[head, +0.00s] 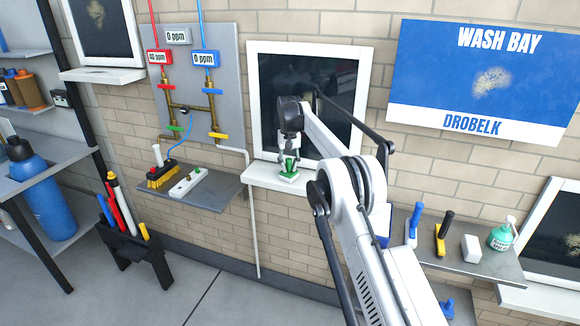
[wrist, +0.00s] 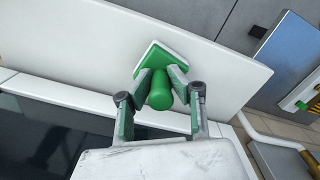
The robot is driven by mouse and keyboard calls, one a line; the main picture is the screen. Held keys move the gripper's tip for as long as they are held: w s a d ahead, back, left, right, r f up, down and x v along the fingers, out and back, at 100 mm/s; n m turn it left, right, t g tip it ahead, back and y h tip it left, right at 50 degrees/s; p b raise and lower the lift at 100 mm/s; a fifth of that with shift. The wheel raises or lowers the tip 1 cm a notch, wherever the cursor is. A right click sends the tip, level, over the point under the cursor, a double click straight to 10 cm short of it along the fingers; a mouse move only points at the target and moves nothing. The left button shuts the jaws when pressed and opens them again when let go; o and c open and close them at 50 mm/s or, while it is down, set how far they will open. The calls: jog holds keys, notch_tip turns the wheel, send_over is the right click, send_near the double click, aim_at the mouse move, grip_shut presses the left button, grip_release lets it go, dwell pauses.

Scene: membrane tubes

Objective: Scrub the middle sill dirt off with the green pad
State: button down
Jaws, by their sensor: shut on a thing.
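The green pad (head: 288,175) has a green handle and a green and white base. My gripper (head: 289,158) is shut on its handle, in front of the middle window. The pad is at the white middle sill (head: 262,176), with its base low over or on the sill surface; I cannot tell for certain that it touches. In the wrist view the pad (wrist: 172,62) sits between my two fingers (wrist: 160,92), its base against the white sill (wrist: 60,40). No dirt shows on the visible part of the sill; the part under the pad is hidden.
A shelf (head: 222,192) left of the sill holds a yellow-bristled brush (head: 162,178) and a white strip (head: 188,183). A right shelf (head: 490,268) holds handled tools, a white block (head: 471,248) and a green spray bottle (head: 502,236). A dirty sign (head: 430,75) hangs at the right.

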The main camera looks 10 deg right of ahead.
jog(key=shift+w+a+p, duration=0.3)
jog(key=shift+a+p, duration=0.3)
jog(key=shift+a, duration=0.05)
jog(key=shift+w+a+p, duration=0.3)
jog(key=shift+a+p, duration=0.3)
jog(key=shift+s+b, duration=0.1)
jog(key=shift+b, duration=0.3)
jog(key=shift+s+a+r+b, duration=0.15)
jog(key=shift+s+b, duration=0.1)
jog(key=shift+b, duration=0.2)
jog(key=shift+s+a+r+b, duration=0.3)
jog(key=shift+s+r+b, duration=0.35)
jog(key=shift+b, duration=0.25)
jog(key=s+a+r+b, duration=0.1)
jog(key=s+a+r, duration=0.1)
jog(key=s+r, duration=0.2)
jog(key=shift+s+a+r, duration=0.2)
jog(key=shift+s+a, duration=0.05)
jog(key=shift+s, duration=0.35)
